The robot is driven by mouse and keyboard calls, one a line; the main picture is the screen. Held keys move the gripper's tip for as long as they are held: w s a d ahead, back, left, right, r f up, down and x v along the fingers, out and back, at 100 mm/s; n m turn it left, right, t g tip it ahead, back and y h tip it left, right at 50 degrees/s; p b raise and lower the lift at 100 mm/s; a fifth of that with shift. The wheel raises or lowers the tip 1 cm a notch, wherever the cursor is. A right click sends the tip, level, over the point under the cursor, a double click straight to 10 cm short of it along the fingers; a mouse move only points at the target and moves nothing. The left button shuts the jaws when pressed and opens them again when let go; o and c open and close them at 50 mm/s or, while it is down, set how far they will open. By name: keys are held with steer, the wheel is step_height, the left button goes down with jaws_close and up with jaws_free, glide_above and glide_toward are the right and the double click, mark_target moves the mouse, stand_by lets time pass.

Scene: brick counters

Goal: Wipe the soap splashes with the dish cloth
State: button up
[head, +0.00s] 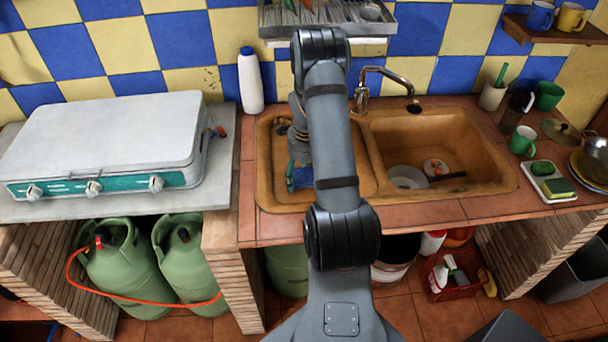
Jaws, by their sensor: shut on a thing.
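My gripper (293,168) is over the left basin area of the brown double sink (470,204), largely hidden behind my arm. It is shut on a blue cloth (301,179), which I take to be the dish cloth; only a small part of it shows to the left of my arm. I cannot tell whether the cloth touches the sink surface. I cannot make out any soap splashes; my arm covers much of the left side of the sink.
The right basin holds a pan (408,177) and a small cup. The tap (384,75) stands behind the sink, close to my arm. A white bottle (250,80) and a closed stove (110,135) are at left. A green mug (523,140) and a sponge tray (548,189) are at right.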

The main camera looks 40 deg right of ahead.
steer(key=shift+s+a+f, duration=0.15)
steer(key=shift+s+a, duration=0.1)
steer(key=shift+s, duration=0.15)
steer(key=shift+r+p, duration=2.2)
steer(key=shift+r, duration=2.05)
